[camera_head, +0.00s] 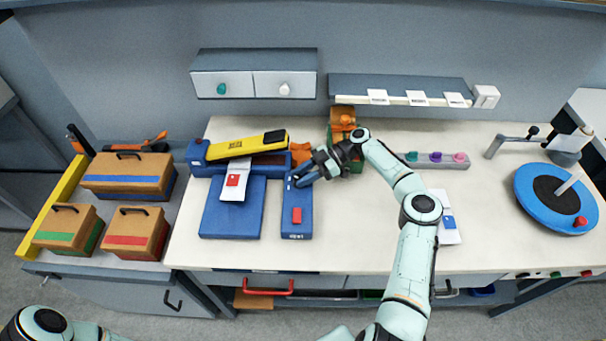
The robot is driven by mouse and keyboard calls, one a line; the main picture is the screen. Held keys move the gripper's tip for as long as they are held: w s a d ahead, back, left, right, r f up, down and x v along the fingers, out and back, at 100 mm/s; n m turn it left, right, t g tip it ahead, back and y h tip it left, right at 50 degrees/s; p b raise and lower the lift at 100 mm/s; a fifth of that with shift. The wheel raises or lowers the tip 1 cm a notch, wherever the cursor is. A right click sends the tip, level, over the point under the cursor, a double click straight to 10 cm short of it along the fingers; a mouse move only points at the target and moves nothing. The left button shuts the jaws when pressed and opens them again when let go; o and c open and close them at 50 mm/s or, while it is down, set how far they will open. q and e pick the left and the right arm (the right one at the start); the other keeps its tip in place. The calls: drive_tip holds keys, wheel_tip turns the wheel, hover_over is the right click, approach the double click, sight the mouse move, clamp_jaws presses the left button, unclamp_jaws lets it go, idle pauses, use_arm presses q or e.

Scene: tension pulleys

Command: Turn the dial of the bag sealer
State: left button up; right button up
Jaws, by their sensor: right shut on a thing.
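The bag sealer has a blue base plate (232,210), a raised yellow sealing arm (235,149) and a blue control panel (298,228) with a red block (297,215) on it. A white bag (233,190) with a red label hangs from under the yellow arm onto the plate. My right gripper (299,178) reaches in from the right and is shut at the top end of the control panel, where the dial is mostly hidden by the fingers. My left gripper is out of view; only part of that arm shows at the bottom left.
Orange-brown cases (128,176) stand on the left cart. An orange and green object (341,125) stands behind my right wrist. A grey strip with coloured knobs (434,159), a white bag with a blue label (448,223) and a blue turntable (530,192) are to the right.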

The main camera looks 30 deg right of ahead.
idle(0.3)
drive_tip(key=o, duration=1)
drive_tip(key=shift+o, duration=0.2)
wheel_tip(320, 180, up, 20)
